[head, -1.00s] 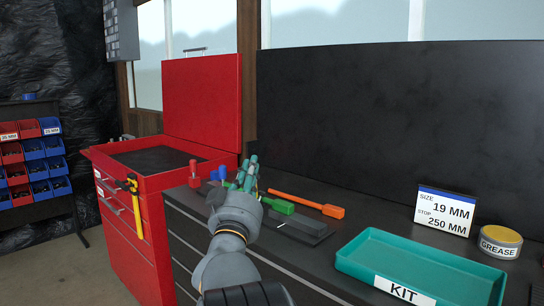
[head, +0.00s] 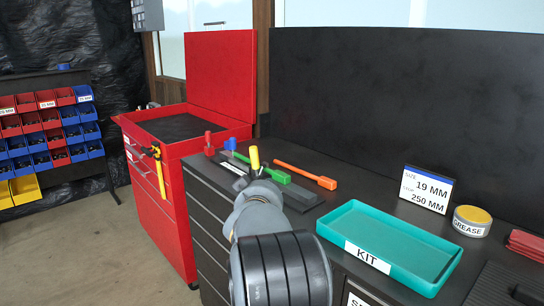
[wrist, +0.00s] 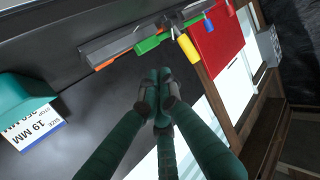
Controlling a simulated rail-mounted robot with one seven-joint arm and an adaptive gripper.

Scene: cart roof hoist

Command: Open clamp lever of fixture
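A low dark grey fixture (head: 229,167) lies on the bench beside the red tool cabinet. Upright handles in red (head: 208,140), blue (head: 231,146) and yellow (head: 254,158) stand at it. I cannot tell for sure which is the clamp lever. A green-handled tool (head: 271,175) and an orange one (head: 306,175) lie by it. In the head view my arm hides the fingers.
A teal KIT tray (head: 335,222) lies on the bench to the right, with a size sign (head: 427,189) and grease tin (head: 472,221) behind it. The open red cabinet (head: 160,190) stands left. A dark back panel (head: 410,95) rises behind the bench.

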